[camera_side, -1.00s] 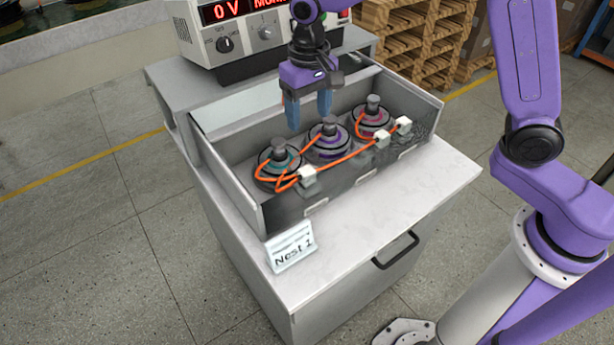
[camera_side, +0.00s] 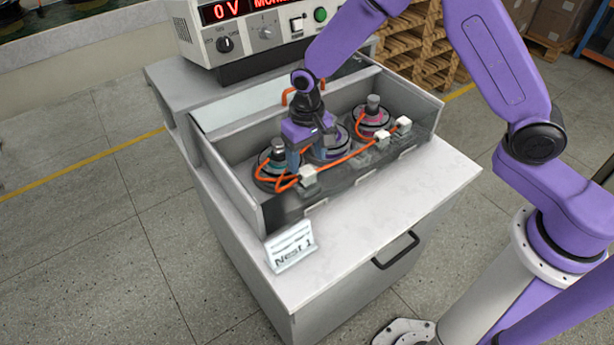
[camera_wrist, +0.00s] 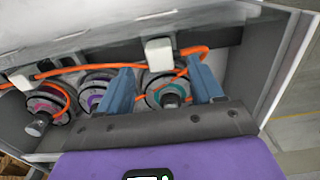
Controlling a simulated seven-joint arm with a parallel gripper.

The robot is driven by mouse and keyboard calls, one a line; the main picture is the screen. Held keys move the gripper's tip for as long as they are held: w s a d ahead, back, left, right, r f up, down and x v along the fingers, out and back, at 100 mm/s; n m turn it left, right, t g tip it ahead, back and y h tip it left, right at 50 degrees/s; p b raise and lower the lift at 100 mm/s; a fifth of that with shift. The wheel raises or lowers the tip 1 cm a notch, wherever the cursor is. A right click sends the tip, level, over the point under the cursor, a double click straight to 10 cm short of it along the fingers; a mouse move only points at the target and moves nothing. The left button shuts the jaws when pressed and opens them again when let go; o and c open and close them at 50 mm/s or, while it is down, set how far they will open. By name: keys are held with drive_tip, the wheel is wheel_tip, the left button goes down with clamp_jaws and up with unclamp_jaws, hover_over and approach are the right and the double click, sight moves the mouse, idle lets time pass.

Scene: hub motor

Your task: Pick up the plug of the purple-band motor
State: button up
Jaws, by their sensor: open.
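Three motors sit in a row in the grey tray (camera_side: 262,212). The purple-band motor (camera_side: 343,146) is in the middle, partly hidden by my gripper; it also shows in the wrist view (camera_wrist: 95,88). The teal-band motor (camera_side: 268,171) is left and the pink-band motor (camera_side: 373,119) right. White plugs stand along the front wall: a left plug (camera_side: 308,176), a middle plug (camera_side: 381,141) and a right plug (camera_side: 403,125). Orange cables cross, so I cannot tell surely which plug is purple's. My open, empty gripper (camera_side: 306,160) is just behind the left plug, seen between its fingers in the wrist view (camera_wrist: 160,52).
The tray's walls surround the motors closely. A power supply (camera_side: 262,35) stands behind on the cabinet. A "Nest 1" sign (camera_side: 290,247) stands at the front left.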

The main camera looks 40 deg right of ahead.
sight(307, 170)
wheel_tip(307, 170, down, 5)
drive_tip(key=shift+f, duration=0.1)
idle(0.3)
clamp_jaws()
